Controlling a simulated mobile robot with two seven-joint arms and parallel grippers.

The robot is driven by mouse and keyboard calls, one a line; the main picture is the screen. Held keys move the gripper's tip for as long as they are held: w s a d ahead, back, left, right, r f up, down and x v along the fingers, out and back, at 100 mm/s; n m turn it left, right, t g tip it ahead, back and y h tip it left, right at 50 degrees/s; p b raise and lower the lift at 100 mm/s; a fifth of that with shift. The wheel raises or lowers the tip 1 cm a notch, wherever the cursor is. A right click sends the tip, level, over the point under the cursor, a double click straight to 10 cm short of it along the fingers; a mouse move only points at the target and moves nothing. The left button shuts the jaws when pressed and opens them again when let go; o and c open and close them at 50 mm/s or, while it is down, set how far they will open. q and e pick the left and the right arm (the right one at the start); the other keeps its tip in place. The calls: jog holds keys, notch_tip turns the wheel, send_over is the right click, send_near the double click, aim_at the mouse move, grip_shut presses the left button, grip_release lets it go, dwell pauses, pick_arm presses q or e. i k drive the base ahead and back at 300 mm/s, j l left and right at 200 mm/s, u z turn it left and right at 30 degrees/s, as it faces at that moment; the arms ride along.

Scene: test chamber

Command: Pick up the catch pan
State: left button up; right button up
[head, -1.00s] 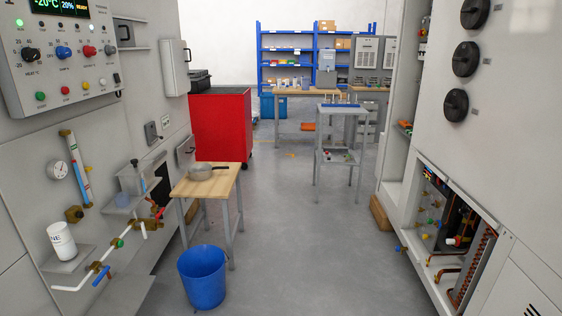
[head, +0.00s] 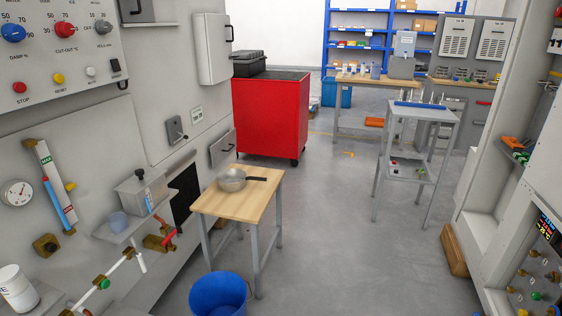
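The catch pan (head: 231,181) is a round grey metal pan with a dark handle. It sits on the small wooden-topped table (head: 240,208) left of the middle of the head view, with its handle pointing right. Neither of my grippers shows in the head view.
A blue bucket (head: 217,294) stands on the floor in front of the table. A grey panel wall with valves and pipes (head: 110,270) runs along the left. A red cabinet (head: 270,117) stands behind the table. A grey cart (head: 416,135) is at right, with clear floor (head: 325,240) between.

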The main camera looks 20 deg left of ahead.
aim_at(229, 180)
jog(key=i+u, duration=0.15)
jog(key=i, duration=0.35)
jog(key=i+l+u, duration=0.15)
jog(key=i, duration=0.3)
jog(key=i+l+u, duration=0.1)
jog(key=i, duration=0.35)
